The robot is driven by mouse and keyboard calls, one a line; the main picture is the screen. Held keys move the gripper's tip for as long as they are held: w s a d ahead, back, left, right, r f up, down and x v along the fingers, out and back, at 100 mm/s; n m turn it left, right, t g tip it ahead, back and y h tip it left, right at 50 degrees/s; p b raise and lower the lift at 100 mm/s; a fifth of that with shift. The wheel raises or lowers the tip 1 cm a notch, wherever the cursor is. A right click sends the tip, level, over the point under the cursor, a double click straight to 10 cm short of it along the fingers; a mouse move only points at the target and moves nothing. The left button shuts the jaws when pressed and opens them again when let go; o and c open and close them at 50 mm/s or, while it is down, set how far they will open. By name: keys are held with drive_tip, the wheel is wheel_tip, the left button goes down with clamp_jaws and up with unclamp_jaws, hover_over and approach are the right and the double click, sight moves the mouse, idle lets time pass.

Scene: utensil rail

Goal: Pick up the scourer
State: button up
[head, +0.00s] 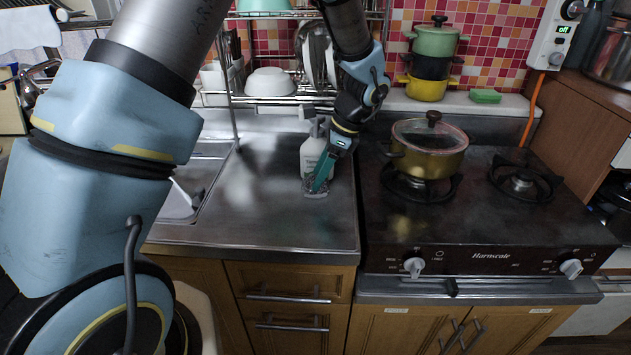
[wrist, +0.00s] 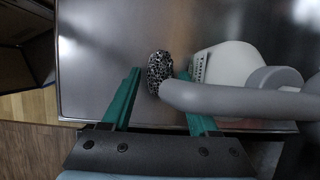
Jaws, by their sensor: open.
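The scourer (wrist: 160,67) is a small grey metal-mesh pad on the steel counter. In the wrist view it shows between the tips of my open gripper (wrist: 161,76), with a gap to the left finger; contact on the right is unclear. In the head view the scourer (head: 316,191) shows at the foot of the pump bottle, partly hidden by my teal fingers. My gripper (head: 319,185) points down there.
A white pump bottle (head: 312,158) stands right beside the scourer. Its grey spout (wrist: 215,98) crosses the right finger in the wrist view. The hob with a lidded pot (head: 428,160) is to the right. The counter's front is clear.

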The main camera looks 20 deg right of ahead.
drive_tip(key=shift+x, duration=1.35)
drive_tip(key=shift+c, duration=0.3)
clamp_jaws()
